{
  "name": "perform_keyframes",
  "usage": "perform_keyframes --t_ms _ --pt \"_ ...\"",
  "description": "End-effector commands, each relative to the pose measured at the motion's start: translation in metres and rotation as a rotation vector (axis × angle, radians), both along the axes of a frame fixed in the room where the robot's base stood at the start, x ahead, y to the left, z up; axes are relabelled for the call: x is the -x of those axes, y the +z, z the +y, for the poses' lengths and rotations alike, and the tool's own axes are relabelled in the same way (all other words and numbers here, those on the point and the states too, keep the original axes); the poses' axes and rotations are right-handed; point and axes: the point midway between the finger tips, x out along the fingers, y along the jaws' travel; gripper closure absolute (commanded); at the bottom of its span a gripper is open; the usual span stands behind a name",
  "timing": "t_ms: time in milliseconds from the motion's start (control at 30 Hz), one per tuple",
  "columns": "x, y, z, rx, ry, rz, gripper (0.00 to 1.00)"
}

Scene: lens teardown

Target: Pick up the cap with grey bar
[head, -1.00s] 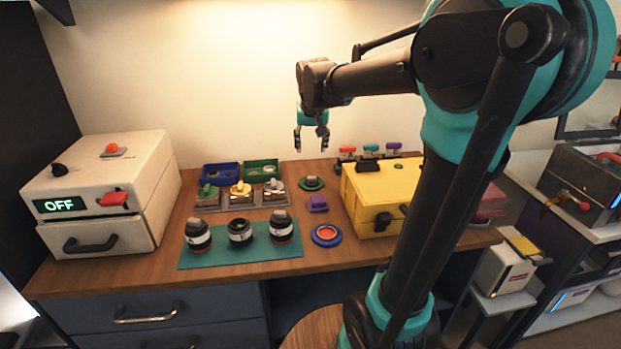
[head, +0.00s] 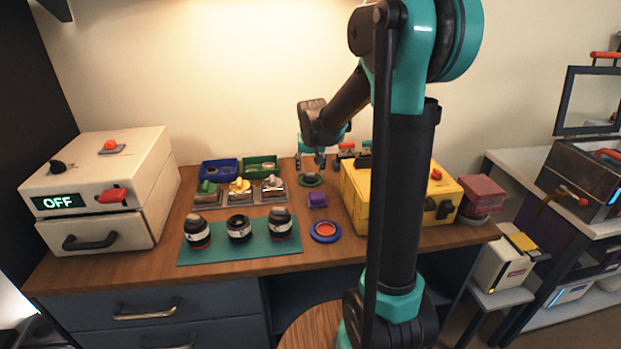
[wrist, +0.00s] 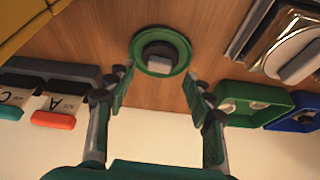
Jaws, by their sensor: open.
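A dark round cap with a grey bar (wrist: 159,56) sits in a round green holder (wrist: 178,41) on the wooden table. In the head view the cap (head: 310,177) and the green holder (head: 311,184) are behind the purple block. My gripper (wrist: 160,84) is open and empty. Its fingers point down toward the table, apart from the cap, one to each side of it in the wrist view. In the head view my gripper (head: 311,165) is just above and behind the green holder.
A yellow case (head: 362,200) stands close on the right. A purple block (head: 317,201) and a blue ring dish (head: 326,231) lie in front. Trays with coloured parts, a blue bin (head: 219,168) and a green bin (head: 260,166) are left. Several lenses stand on a teal mat (head: 262,255).

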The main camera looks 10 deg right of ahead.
Motion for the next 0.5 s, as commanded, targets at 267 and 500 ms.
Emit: perform_keyframes --t_ms 267,500 --pt "-0.011 -0.025 -0.003 0.000 0.000 0.000 0.47" --pt "-0.012 -0.026 -0.003 0.000 0.000 0.000 0.47"
